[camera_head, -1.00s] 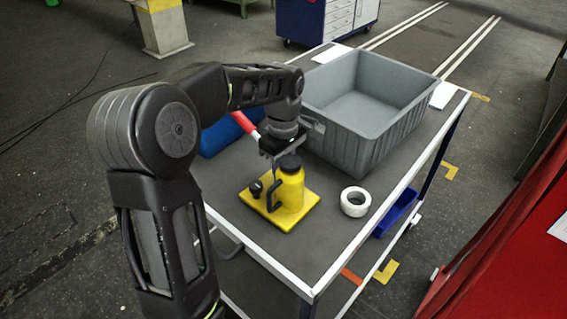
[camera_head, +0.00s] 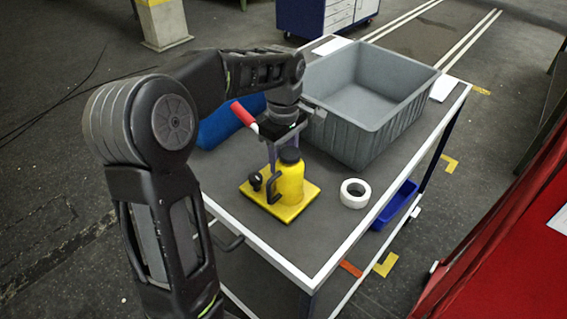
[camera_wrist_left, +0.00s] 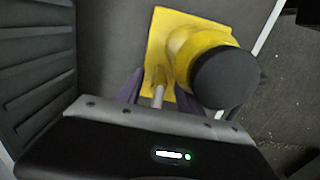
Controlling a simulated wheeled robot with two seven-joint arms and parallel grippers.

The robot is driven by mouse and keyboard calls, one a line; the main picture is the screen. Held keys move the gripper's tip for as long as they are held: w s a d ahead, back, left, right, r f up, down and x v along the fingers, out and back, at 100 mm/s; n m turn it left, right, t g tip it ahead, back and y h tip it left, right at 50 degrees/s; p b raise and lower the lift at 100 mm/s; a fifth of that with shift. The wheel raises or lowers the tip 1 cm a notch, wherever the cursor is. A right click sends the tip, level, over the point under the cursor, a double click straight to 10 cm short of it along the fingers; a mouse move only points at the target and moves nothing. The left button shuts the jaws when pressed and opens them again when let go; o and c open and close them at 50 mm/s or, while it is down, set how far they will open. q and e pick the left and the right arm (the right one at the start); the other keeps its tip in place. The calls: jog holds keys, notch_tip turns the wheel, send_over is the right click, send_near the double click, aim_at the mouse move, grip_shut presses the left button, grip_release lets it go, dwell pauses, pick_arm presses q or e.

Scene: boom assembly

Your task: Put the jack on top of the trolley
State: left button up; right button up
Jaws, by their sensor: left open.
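The yellow jack (camera_head: 291,182) stands upright on its flat yellow base plate (camera_head: 249,197), which rests on the trolley's grey top near its front corner. It has a dark cap and a dark handle on its side. My left gripper (camera_head: 279,158) is just above and behind the jack, pointing down, with its jaws open. In the left wrist view the purple fingers (camera_wrist_left: 160,95) stand on either side of a thin rod by the yellow jack body (camera_wrist_left: 194,47), apart from it. The trolley (camera_head: 326,243) has a white rim. My right gripper is not in view.
A large grey bin (camera_head: 372,141) stands behind the jack. A roll of white tape (camera_head: 355,193) lies to its right. A blue object (camera_head: 218,125) and a red handle (camera_head: 243,113) lie behind my left arm. A red cabinet (camera_head: 500,250) is at right.

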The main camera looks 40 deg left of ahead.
pick_arm(q)
notch_tip(320, 180, up, 8)
jog(key=shift+f, duration=0.25)
jog(key=shift+r+p, duration=0.9)
jog(key=shift+p, duration=0.1)
jog(key=shift+r+p, duration=0.6)
jog(key=shift+p, duration=0.1)
jog(key=shift+f, duration=0.1)
